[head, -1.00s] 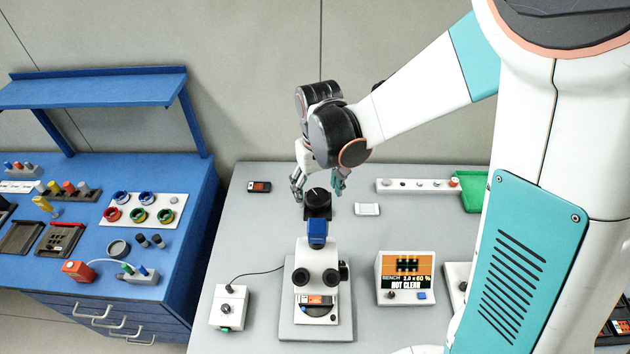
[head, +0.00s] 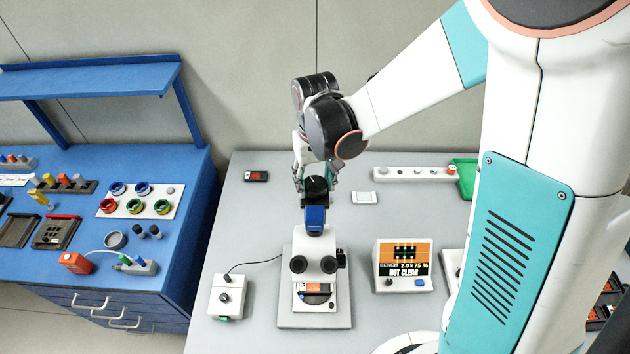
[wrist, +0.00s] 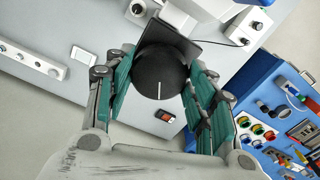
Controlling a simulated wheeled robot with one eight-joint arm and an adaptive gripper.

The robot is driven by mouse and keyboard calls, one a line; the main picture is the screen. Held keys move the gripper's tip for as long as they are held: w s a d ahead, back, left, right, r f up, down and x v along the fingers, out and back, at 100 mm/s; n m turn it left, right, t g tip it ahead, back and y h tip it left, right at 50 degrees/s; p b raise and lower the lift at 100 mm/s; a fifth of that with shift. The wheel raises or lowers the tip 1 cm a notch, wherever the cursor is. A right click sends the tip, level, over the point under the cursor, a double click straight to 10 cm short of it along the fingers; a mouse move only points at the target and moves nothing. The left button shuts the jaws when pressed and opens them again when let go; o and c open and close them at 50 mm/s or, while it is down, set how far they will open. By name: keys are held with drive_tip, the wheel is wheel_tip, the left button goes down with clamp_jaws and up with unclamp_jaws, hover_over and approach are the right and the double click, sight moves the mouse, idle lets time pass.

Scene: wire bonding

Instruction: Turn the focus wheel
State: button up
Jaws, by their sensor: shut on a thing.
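The microscope (head: 314,262) is white, with two black eyepieces and a blue block behind them. A black round focus wheel (head: 317,186) with a white line on its top sits at its back. The wheel also shows large in the wrist view (wrist: 160,73). My gripper (head: 316,182) reaches down over the wheel from behind, and its teal fingers are shut on the wheel's sides. The wrist view shows my gripper (wrist: 160,85) with one finger on each side of it. The bench display (head: 404,262) reads "NOT CLEAR".
A white control box (head: 229,296) on a cable stands left of the microscope. A white card-like piece (head: 365,198) and a small black-and-orange item (head: 256,176) lie near the wheel. A white rail (head: 415,174) is at the back right. A blue workbench (head: 180,230) stands left.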

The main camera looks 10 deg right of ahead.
sight(315, 185)
drive_tip(key=shift+m+b, duration=0.5)
drive_tip(key=shift+m, duration=0.5)
drive_tip(key=o, duration=1.1)
drive_tip(key=shift+c, duration=0.2)
wheel_tip(315, 185, up, 12)
drive_tip(key=shift+s, duration=0.15)
